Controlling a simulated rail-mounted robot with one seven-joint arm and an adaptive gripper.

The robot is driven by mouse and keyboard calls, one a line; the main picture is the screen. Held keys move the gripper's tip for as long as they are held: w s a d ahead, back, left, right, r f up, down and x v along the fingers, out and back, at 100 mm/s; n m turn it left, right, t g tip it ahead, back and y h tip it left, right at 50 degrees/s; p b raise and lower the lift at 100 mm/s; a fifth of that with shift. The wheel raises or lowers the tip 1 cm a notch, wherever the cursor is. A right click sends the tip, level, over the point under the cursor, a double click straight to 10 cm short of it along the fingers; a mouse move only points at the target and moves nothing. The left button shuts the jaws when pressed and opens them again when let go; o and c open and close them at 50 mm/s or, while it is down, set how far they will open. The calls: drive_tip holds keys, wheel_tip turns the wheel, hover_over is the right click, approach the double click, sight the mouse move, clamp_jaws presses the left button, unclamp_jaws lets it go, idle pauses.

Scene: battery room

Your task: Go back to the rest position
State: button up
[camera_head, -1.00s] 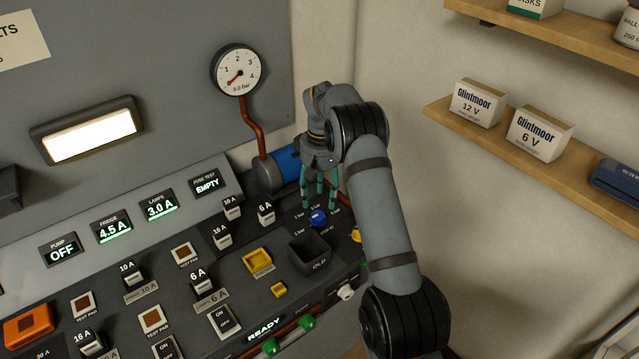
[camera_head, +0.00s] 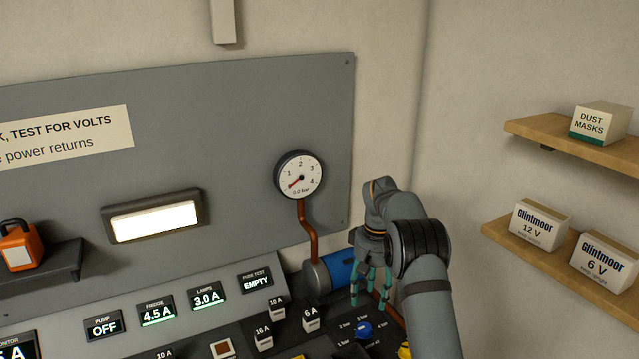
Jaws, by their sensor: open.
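My gripper (camera_head: 371,290) is at the end of my arm, right of the middle of the picture. Its teal fingers point down and stand apart, with nothing between them. It is above the right end of the dark control panel, near the blue knob (camera_head: 363,329) and in front of the blue cylinder (camera_head: 340,268). I cannot tell how high the fingertips are above the panel. No object is held.
The pressure gauge (camera_head: 299,175) on its copper pipe stands left of my arm and reads near zero. White fuses (camera_head: 311,318) stand on the panel left of the gripper. Shelves with boxes (camera_head: 540,223) are at the right. The wall above the arm is bare.

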sight(365, 327)
wheel_tip(365, 327, down, 11)
drive_tip(key=shift+a+f, duration=0.15)
drive_tip(key=shift+f, duration=0.05)
idle(0.5)
